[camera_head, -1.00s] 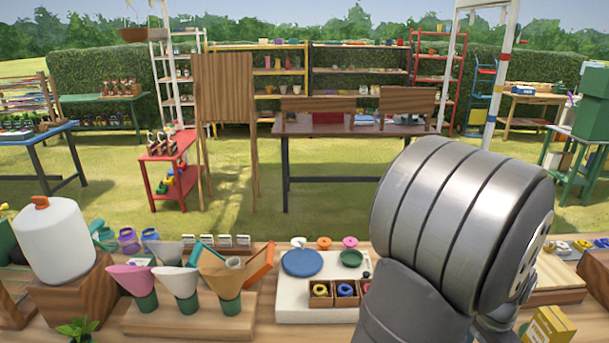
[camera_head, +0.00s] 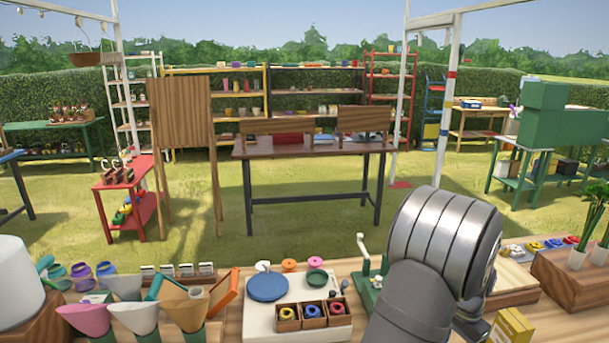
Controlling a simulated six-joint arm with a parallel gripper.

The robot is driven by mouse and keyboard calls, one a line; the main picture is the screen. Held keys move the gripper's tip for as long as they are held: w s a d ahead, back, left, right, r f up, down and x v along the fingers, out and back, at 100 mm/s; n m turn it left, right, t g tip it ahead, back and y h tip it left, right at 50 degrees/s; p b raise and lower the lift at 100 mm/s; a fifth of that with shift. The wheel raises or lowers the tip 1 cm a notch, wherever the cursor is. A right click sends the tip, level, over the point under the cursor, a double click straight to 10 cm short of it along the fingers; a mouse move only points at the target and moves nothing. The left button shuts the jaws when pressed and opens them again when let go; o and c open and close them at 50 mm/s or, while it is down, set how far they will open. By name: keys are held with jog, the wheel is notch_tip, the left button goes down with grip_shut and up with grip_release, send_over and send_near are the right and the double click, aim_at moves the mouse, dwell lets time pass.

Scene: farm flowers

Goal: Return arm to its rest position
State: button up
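My arm (camera_head: 437,265) rises from the bottom edge right of the middle, with a large grey ribbed metal joint at its top. It stands in front of the wooden bench (camera_head: 348,270) and hides part of it. My gripper's fingers cannot be made out in this view, so whether they hold anything does not show.
Left of my arm, a white board (camera_head: 262,316) carries a blue disc (camera_head: 267,287) and a wooden box of coloured rings (camera_head: 313,314). Cone-shaped holders (camera_head: 133,316) stand further left. A yellow box (camera_head: 511,327) and a wooden planter block (camera_head: 568,277) are right of my arm.

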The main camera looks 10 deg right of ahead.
jog(key=w, duration=0.1)
jog(key=w+f, duration=0.2)
jog(key=shift+a, duration=0.3)
jog(key=shift+f, duration=1.5)
jog(key=shift+r, duration=0.1)
jog(key=shift+w+r, duration=0.1)
jog(key=shift+r, duration=0.2)
notch_tip(320, 180, up, 2)
jog(key=shift+r, duration=0.2)
jog(key=s+d+r, duration=0.2)
jog(key=s+r, duration=0.4)
jog(key=s, duration=0.4)
jog(key=shift+m, duration=0.3)
jog(key=shift+s+a+r, duration=0.15)
jog(key=shift+a+r, duration=0.05)
jog(key=shift+a, duration=0.55)
jog(key=shift+s+a+r, duration=0.1)
jog(key=shift+a+r, duration=0.1)
jog(key=shift+a, duration=0.5)
jog(key=shift+s+a+r, duration=0.15)
jog(key=shift+a+r, duration=0.05)
jog(key=shift+a, duration=0.55)
